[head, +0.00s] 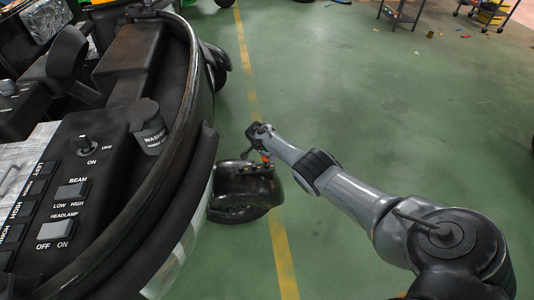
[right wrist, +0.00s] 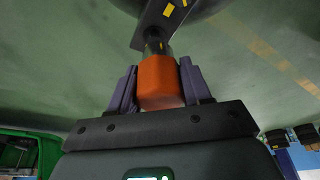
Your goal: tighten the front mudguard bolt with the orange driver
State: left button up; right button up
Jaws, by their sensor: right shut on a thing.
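The orange driver (right wrist: 160,82) is between the purple fingers of my right gripper (right wrist: 160,90), which is shut on its handle. Its dark shaft (right wrist: 157,45) points up to a dark bracket (right wrist: 165,18) with yellow marks; I cannot tell whether the tip touches it. In the head view my right gripper (head: 263,150) is small and just above the black front mudguard (head: 245,180), with a bit of orange showing below it. The bolt itself cannot be made out. My left gripper is not in view.
The rickshaw's dark body and dashboard (head: 95,170) fill the left of the head view. The front wheel (head: 238,214) is under the mudguard. Green floor (head: 380,110) with a yellow line is open to the right. Carts (head: 487,14) and small scattered items are far back.

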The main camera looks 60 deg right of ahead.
jog(key=n+p, duration=0.2)
jog(key=n, duration=0.1)
jog(key=shift+r+t, duration=0.15)
jog(key=shift+t, duration=0.25)
jog(key=shift+n+t+p, duration=0.3)
jog(key=shift+n+p, duration=0.1)
jog(key=shift+n, duration=0.6)
jog(key=shift+n+t, duration=0.3)
jog(key=shift+n, duration=0.6)
jog(key=shift+n, duration=0.3)
jog(key=shift+f+n+t+y+p, duration=0.25)
jog(key=shift+n+t+y+p, duration=0.05)
jog(key=shift+n, duration=0.7)
